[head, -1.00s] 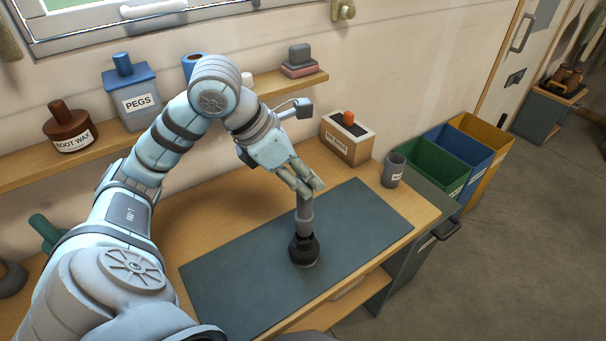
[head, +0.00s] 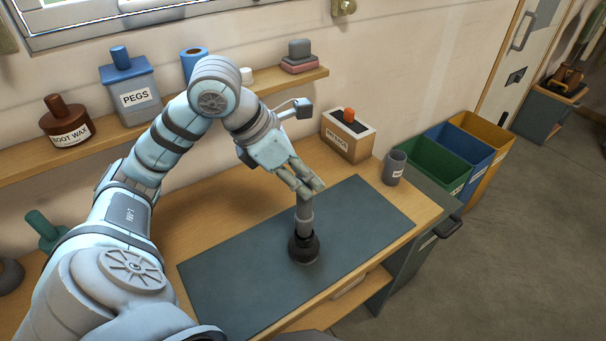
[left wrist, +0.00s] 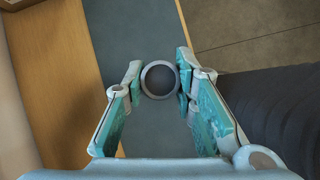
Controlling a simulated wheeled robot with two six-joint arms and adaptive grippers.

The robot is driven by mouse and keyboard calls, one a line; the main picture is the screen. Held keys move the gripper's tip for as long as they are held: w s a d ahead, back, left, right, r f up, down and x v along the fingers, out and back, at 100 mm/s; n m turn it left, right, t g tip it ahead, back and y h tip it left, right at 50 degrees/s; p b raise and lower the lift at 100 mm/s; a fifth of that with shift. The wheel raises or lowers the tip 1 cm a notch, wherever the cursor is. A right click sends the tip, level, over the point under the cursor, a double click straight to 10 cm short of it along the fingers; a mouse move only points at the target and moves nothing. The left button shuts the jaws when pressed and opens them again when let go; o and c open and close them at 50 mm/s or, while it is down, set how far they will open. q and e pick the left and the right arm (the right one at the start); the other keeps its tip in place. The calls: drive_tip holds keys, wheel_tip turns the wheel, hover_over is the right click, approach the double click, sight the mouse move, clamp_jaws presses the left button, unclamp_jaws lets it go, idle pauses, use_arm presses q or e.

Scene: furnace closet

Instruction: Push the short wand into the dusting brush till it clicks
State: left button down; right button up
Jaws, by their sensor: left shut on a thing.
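My left gripper (head: 305,188) is shut on the short wand (head: 305,213), a grey tube held upright. Its lower end meets the top of the dusting brush (head: 303,249), a dark round piece standing on the bench mat. I cannot tell how deep the wand sits in the brush. In the left wrist view the wand (left wrist: 160,79) shows end-on as a grey ring with a dark middle, between the two fingers. The brush is hidden there. My right gripper is not in view.
The dark mat (head: 220,285) lies on the wooden bench and is otherwise clear. A labelled box (head: 346,142) and a grey cup (head: 394,168) stand at its back right. Green (head: 432,165), blue and yellow bins stand beyond. A shelf (head: 30,170) with a pegs tin (head: 131,92) runs behind.

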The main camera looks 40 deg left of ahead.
use_arm(q)
drive_tip(key=shift+f+b, duration=1.35)
drive_tip(key=shift+f, duration=0.15)
drive_tip(key=c, duration=1.2)
unclamp_jaws()
drive_tip(key=shift+r, duration=0.1)
drive_tip(key=v, duration=0.8)
